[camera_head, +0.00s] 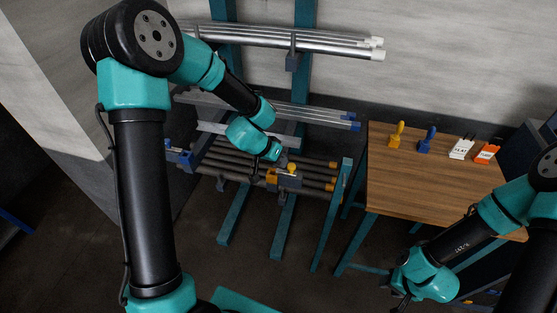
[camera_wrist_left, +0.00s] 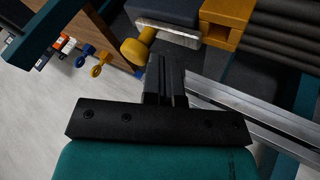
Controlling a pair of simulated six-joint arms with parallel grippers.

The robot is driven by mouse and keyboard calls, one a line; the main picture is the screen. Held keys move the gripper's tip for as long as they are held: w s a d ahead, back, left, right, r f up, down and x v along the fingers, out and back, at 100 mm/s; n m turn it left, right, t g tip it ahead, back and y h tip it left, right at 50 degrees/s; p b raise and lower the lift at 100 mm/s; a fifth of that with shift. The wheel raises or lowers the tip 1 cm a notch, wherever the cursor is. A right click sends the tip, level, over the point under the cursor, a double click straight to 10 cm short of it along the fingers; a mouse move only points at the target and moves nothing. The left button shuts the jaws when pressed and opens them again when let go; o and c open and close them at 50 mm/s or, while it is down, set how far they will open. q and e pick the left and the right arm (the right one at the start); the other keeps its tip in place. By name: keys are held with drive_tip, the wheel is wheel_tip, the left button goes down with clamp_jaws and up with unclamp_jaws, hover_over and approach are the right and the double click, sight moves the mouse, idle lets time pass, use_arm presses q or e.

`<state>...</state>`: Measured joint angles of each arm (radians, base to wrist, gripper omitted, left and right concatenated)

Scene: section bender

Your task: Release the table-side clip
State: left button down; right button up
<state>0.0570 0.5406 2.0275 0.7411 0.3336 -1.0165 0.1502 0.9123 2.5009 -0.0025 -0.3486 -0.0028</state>
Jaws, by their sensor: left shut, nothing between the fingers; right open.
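The table-side clip (camera_head: 285,180) is a grey and yellow block on the near end of the rack's lower pipes, with a yellow knob (camera_head: 292,168) on top. In the left wrist view the yellow knob (camera_wrist_left: 136,50) sits on a lever beside the clip's dark grey body, with a yellow block (camera_wrist_left: 226,20) to the right. My left gripper (camera_head: 281,160) is shut and empty, just beside the knob. Its fingertips (camera_wrist_left: 165,68) are close to the lever; I cannot tell if they touch. My right gripper (camera_head: 403,302) is open and empty, low by the table, partly cut off.
A second, blue clip (camera_head: 180,156) sits at the rack's left. Metal tubes (camera_head: 280,38) lie on the upper rack. The wooden table (camera_head: 410,180) at right holds yellow and blue hook-like pieces and white and orange tags. A metal bar (camera_wrist_left: 260,122) runs right of my left fingers.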

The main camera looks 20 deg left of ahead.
use_arm(q)
drive_tip(key=shift+w+d, duration=0.1)
drive_tip(key=shift+d, duration=0.95)
drive_tip(key=shift+w+a, duration=0.15)
drive_tip(key=shift+a, duration=0.4)
drive_tip(key=a, duration=0.2)
drive_tip(key=a+r, duration=0.1)
drive_tip(key=shift+a, duration=0.35)
drive_tip(key=v, duration=0.8)
drive_tip(key=shift+a+r, duration=0.2)
drive_tip(key=shift+r, duration=0.1)
